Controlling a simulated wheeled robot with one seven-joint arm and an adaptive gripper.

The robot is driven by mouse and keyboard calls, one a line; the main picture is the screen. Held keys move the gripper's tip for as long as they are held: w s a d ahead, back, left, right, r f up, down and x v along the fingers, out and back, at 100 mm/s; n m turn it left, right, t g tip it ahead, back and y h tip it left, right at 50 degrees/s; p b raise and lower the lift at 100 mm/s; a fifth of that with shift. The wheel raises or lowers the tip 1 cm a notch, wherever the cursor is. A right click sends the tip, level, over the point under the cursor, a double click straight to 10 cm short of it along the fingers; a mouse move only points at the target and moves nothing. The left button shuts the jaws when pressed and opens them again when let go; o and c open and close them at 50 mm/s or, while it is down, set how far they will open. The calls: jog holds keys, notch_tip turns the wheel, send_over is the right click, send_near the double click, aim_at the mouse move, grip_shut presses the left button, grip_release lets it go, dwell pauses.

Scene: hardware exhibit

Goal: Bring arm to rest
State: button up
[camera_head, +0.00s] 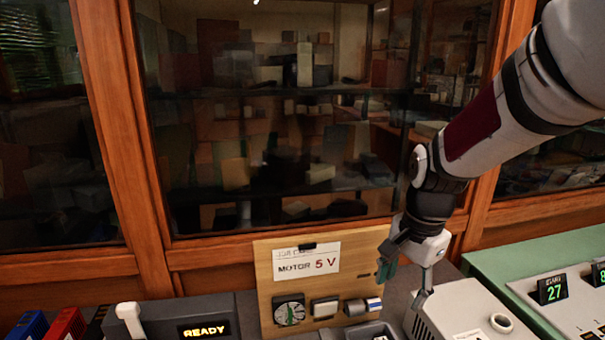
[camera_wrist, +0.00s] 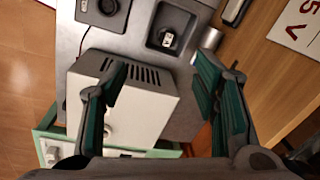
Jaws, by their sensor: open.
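My gripper (camera_head: 403,268) is at the right of the head view, at the end of my arm. It hangs between the wooden board (camera_head: 262,290) and a white vented box (camera_head: 468,305). In the wrist view my gripper (camera_wrist: 168,85) shows two green-padded fingers spread wide with nothing between them. The white box (camera_wrist: 145,112) lies beyond the fingers in that view. Whether a finger touches the box cannot be told.
The board bears a card (camera_head: 307,262) reading "MOTOR 5 V" and several parts. A dark unit (camera_head: 205,329) showing "READY" stands left. A green bench (camera_head: 500,262) with a "27" display (camera_head: 552,289) is right. A glass-fronted cabinet (camera_head: 280,226) closes off the back.

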jog(key=s+r+n+t, duration=0.1)
jog(key=s+r+n, duration=0.4)
jog(key=s, duration=0.5)
jog(key=s+r+n+t, duration=0.2)
jog(key=s+r+n, duration=0.2)
jog(key=s, duration=0.6)
jog(key=shift+d+r+n+t+h, duration=0.3)
jog(key=shift+d+r+n, duration=0.1)
jog(key=shift+n, duration=1)
jog(key=shift+a, duration=0.1)
